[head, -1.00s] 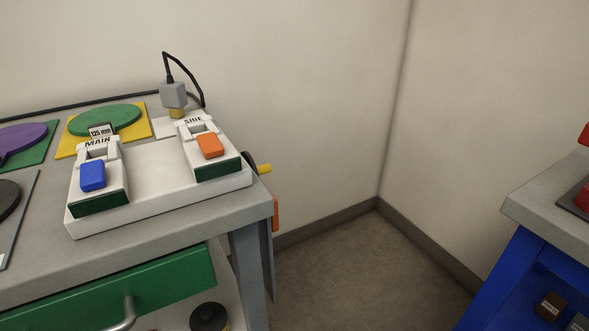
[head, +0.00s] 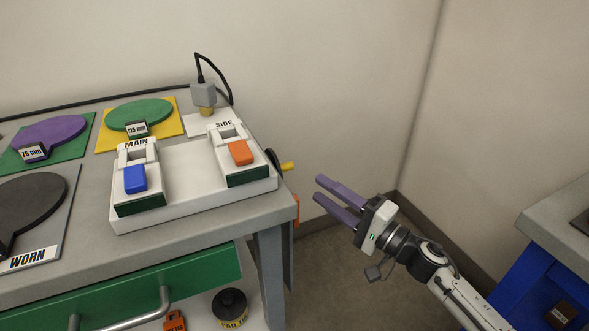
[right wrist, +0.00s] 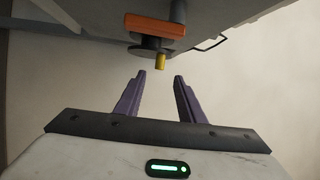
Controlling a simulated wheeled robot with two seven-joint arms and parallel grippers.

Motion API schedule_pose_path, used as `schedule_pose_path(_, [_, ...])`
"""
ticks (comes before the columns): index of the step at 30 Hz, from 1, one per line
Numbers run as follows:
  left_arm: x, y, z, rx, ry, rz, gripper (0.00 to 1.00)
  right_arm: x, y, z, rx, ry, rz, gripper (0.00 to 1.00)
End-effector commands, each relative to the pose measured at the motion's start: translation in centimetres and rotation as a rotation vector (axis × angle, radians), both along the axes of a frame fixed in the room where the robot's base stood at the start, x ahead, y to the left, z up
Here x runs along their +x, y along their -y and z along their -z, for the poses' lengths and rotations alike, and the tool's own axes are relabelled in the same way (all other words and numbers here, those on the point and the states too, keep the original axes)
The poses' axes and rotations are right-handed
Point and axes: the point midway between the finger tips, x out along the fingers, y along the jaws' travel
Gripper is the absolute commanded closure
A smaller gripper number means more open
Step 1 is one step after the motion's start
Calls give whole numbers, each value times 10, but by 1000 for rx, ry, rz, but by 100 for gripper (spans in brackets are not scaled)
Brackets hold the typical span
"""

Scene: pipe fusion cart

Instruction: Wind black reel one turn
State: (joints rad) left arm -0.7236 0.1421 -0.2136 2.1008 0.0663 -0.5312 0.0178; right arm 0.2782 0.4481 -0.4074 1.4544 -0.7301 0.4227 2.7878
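The black reel (head: 273,161) is mounted on the right side of the grey cart, mostly hidden behind the white unit and the cart's edge. Its yellow handle (head: 288,166) sticks out to the right. In the right wrist view the dark reel (right wrist: 148,45) shows with the yellow handle (right wrist: 160,62) just beyond my fingertips. My right gripper (head: 319,189) is open and empty, right of the handle and apart from it. Its purple fingers also show in the right wrist view (right wrist: 160,76), spread on either side of the handle's line. My left gripper is not in view.
The cart top (head: 210,217) carries a white unit (head: 190,205) with MAIN and SIDE switches. An orange part (head: 296,210) is on the cart's side below the reel. A blue cart (head: 545,282) stands at right. Floor between the carts is open.

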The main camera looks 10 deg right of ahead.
Motion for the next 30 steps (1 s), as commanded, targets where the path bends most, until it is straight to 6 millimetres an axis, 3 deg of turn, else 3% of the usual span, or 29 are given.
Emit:
schedule_pose_path(15, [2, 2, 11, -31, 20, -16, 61, 64, -56, -8, 4, 0, 0, 64])
schedule_pose_path(28, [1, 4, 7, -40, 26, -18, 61, 73, -64, -12, 3, -1, 2, 64])
schedule_pose_path(30, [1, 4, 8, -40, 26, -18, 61, 73, -64, -12, 3, -1, 2, 73])
